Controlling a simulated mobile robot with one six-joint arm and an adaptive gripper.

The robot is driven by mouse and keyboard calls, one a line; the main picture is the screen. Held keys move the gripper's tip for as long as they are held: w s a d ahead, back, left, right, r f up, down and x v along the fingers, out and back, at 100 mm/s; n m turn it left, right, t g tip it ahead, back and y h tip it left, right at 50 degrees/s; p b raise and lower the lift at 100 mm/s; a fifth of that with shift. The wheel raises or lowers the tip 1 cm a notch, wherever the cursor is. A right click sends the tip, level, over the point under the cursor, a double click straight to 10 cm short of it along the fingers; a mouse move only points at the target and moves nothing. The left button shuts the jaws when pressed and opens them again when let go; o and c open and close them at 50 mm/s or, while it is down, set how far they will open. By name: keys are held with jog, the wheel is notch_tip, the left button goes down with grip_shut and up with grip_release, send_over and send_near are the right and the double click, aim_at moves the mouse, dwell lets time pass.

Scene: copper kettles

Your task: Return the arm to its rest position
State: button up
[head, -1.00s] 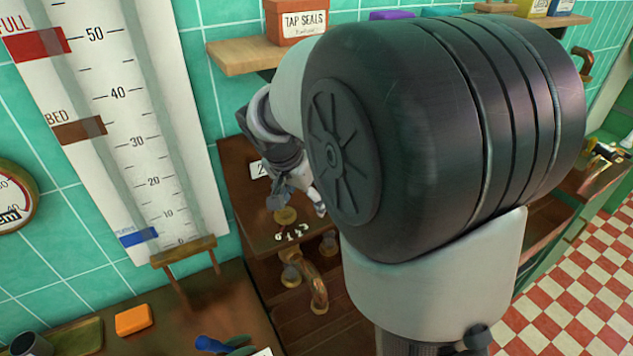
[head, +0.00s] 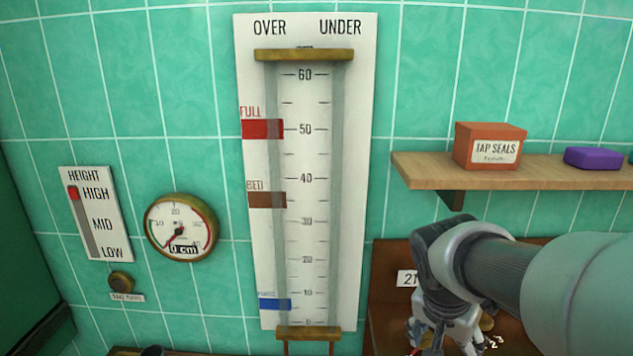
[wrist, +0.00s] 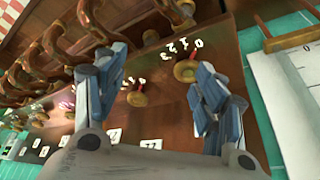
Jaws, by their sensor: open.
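My gripper (wrist: 159,64) is open in the wrist view, its two blue-grey fingers spread apart with nothing held between them. Behind the gap is a brown wooden panel (wrist: 222,45) with brass knobs and white numerals; one knob (wrist: 186,70) shows close to the right finger and another (wrist: 137,98) lies between the fingers. I cannot tell the exact distance to them. In the head view my gripper (head: 445,338) is at the bottom right, in front of the brown panel (head: 385,300), partly cut off by the frame's lower edge. My arm reaches in from the right.
A wooden shelf (head: 560,172) above my arm holds an orange TAP SEALS box (head: 489,147) and a purple block (head: 593,158). A tall level scale (head: 305,215), a round gauge (head: 180,228) and a height slider panel (head: 96,212) hang on the green tiled wall. Curved copper pipes (wrist: 60,40) crowd the wrist view's left.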

jog(key=s+a+n+t+y, duration=0.1)
jog(key=s+a+n, duration=0.3)
jog(key=s, duration=0.4)
jog(key=s+a+r+n+y, duration=0.1)
jog(key=s+a+n, duration=0.3)
jog(key=s, duration=0.4)
jog(key=shift+a+n+t+y, duration=0.2)
jog(key=shift+n+t+y, duration=0.1)
jog(key=shift+t+y, duration=0.1)
jog(key=shift+s+a+n, duration=0.2)
jog(key=shift+s+n, duration=0.1)
